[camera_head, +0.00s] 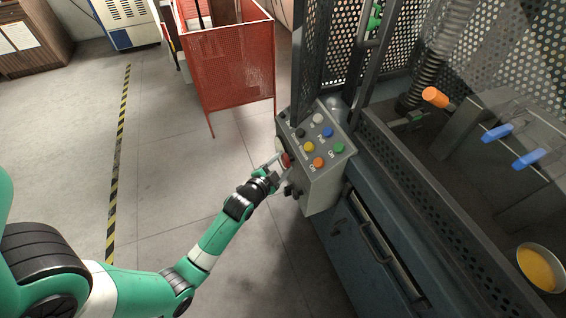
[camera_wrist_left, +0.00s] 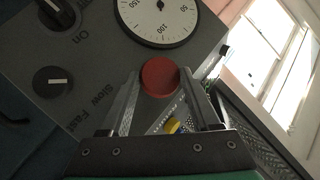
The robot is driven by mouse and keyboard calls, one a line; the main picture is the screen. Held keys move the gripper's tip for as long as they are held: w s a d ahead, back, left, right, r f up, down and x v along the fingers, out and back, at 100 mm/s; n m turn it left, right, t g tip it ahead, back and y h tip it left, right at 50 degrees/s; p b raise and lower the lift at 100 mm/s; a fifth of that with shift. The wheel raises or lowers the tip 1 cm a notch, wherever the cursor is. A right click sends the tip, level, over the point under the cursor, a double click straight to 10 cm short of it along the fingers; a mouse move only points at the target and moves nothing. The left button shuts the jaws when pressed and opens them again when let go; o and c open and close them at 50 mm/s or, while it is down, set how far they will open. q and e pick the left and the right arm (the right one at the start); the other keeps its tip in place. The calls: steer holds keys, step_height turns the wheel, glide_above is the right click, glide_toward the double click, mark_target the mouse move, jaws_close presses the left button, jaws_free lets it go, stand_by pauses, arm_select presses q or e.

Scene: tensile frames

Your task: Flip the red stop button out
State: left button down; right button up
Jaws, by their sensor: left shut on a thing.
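The red stop button (camera_head: 286,160) is on the left face of the grey control box (camera_head: 322,190) in the head view. In the left wrist view the round red button (camera_wrist_left: 160,77) sits below a white dial gauge, between my finger tips. My left gripper (camera_head: 280,163) is at the button, with its fingers (camera_wrist_left: 163,90) on either side of it and shut on it. The fingers and hand partly hide the button in the head view. My right gripper is in neither view.
Two black knobs (camera_wrist_left: 53,82) and the dial gauge (camera_wrist_left: 158,18) are close to the button. Coloured buttons (camera_head: 309,147) cover the box top. A machine with perforated guards (camera_head: 420,200) stands right; a red mesh bin (camera_head: 232,70) stands behind. Floor at left is clear.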

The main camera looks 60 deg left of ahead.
arm_select(q)
steer(key=shift+s+p, duration=0.3)
steer(key=shift+s, duration=0.2)
steer(key=shift+c, duration=2.4)
jaws_free()
steer(key=o, duration=0.4)
steer(key=shift+s, duration=0.3)
steer(key=shift+w, duration=0.15)
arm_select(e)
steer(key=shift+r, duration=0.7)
